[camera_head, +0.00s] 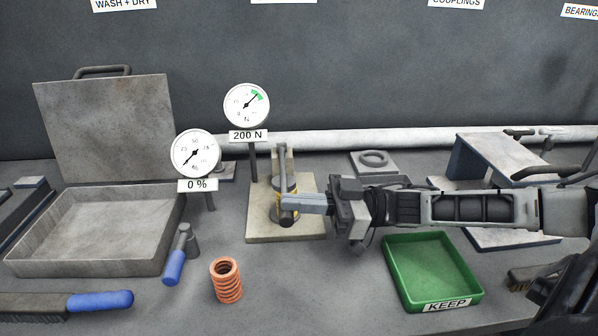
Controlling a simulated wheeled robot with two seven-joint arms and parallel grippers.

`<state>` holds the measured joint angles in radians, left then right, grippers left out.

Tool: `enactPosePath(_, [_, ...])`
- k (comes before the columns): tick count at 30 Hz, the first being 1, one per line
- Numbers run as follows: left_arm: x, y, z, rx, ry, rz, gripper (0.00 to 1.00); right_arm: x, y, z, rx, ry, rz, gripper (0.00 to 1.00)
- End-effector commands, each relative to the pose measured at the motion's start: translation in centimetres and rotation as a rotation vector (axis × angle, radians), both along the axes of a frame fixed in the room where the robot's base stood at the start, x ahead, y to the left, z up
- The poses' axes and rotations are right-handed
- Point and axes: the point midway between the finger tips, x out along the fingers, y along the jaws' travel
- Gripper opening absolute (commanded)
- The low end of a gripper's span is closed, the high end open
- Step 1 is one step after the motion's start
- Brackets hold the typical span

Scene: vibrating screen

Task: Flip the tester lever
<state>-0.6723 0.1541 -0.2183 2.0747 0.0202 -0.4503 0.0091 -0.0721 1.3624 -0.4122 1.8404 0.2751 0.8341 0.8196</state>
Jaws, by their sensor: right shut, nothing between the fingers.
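The tester (254,222) is a beige base plate with a post, standing in the middle of the bench. Its grey lever (282,165) stands roughly upright, with a dark knob (287,217) low at the front. My right gripper (290,202) reaches in from the right. Its fingers are shut and empty, at the lever's lower part and over part of the tester; I cannot tell whether they touch it. The force gauge (246,105) is labelled 200 N and its needle points up right toward a green band. My left gripper is not in view.
A second gauge (196,154) labelled 0 % stands left of the tester. An open grey metal box (90,262) is at left, a green KEEP tray (394,280) at right. Bench between spring and tray is clear.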

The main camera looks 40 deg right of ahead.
Motion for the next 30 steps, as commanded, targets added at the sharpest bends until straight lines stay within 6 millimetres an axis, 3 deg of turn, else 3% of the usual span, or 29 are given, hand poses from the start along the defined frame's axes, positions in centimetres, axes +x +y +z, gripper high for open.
enactPosePath(5, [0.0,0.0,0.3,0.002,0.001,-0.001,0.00,0.0,0.0,0.1,-0.005,0.008,-0.003,0.00])
enactPosePath(13, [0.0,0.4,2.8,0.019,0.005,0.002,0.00,0.1,0.5,4.1,-0.001,0.001,-0.002,0.00])
enactPosePath(15, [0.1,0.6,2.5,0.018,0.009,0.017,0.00,0.0,0.4,4.6,-0.003,0.005,-0.003,0.00])
enactPosePath(17, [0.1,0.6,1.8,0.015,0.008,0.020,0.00,-0.6,-0.7,3.5,-0.007,0.011,-0.003,0.00])
enactPosePath(30, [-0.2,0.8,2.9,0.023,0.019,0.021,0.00,-4.5,-7.1,2.7,-0.002,0.003,-0.002,0.00])
